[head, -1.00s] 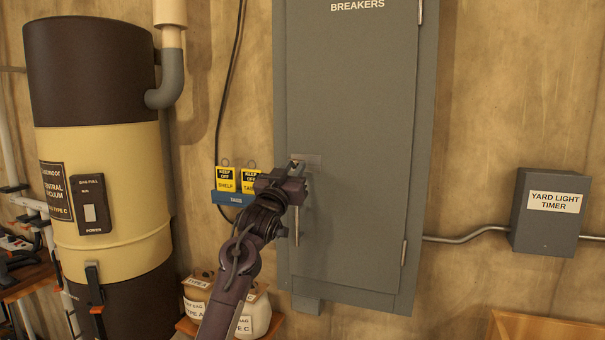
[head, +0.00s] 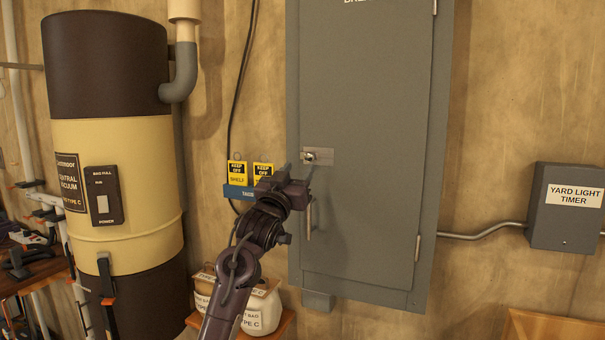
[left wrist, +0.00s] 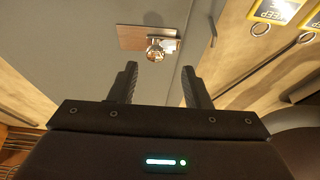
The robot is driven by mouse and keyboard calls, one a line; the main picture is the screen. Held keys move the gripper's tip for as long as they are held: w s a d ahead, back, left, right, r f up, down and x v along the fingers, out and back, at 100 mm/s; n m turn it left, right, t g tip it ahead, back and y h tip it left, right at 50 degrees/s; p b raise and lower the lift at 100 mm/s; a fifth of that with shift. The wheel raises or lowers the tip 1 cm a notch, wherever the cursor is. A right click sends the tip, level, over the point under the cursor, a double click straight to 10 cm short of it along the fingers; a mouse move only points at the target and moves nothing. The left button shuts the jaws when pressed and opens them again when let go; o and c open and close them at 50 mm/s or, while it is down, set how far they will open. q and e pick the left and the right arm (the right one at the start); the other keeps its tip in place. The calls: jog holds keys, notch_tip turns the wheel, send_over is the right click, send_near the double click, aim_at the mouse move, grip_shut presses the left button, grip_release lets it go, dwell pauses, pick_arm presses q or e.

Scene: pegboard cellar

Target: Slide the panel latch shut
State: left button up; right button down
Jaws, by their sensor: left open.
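The panel latch (head: 318,156) is a small metal plate with a round knob, on the left side of the grey breaker panel door (head: 375,130). The knob sits near the plate's left end in the head view. In the left wrist view the latch knob (left wrist: 156,53) lies just beyond and between the fingertips, apart from them. My left gripper (head: 298,172) is open and empty, just below and left of the latch; its two fingers also show in the left wrist view (left wrist: 159,70). My right gripper is not in view.
A vertical bar handle (head: 309,218) hangs on the door below the latch, close to my gripper. Yellow tags (head: 237,173) hang on a blue rack to the left. A vacuum canister (head: 115,170) stands further left.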

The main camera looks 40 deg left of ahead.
pick_arm(q)
jog(key=b+v, duration=0.1)
jog(key=v, duration=0.2)
jog(key=shift+s, duration=0.2)
dwell(0.3)
